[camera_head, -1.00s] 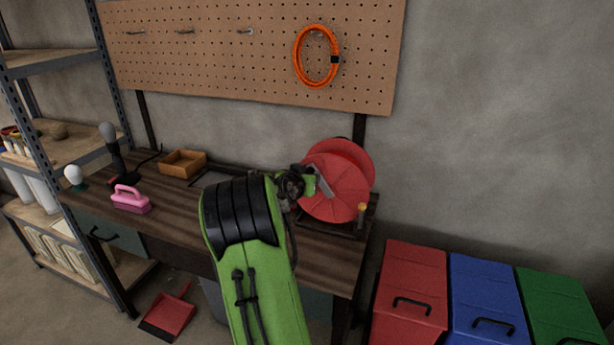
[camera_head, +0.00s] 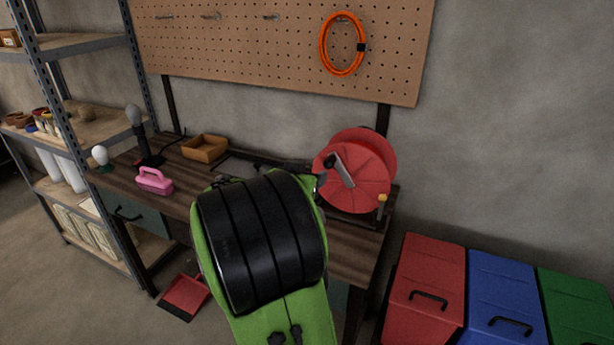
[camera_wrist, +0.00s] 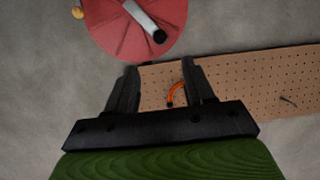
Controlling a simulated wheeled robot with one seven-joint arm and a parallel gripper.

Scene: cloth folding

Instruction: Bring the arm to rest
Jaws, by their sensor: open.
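My green arm with its ribbed black joint cover stands in front of the workbench (camera_head: 345,238) in the head view and hides the middle of it. In the wrist view my gripper (camera_wrist: 160,80) is open, its two black fingers apart with nothing between them but the background. The red cable reel (camera_wrist: 132,22) shows beyond the fingers there, apart from them. In the head view the red reel (camera_head: 352,172) stands upright at the bench's right end, with its grey crank facing out. The gripper's fingers are hidden behind my arm in the head view.
The pegboard (camera_head: 250,40) holds an orange cable coil (camera_head: 342,44). Red (camera_head: 428,275), blue (camera_head: 505,290) and green bins stand at right. A red dustpan (camera_head: 186,295) lies on the floor.

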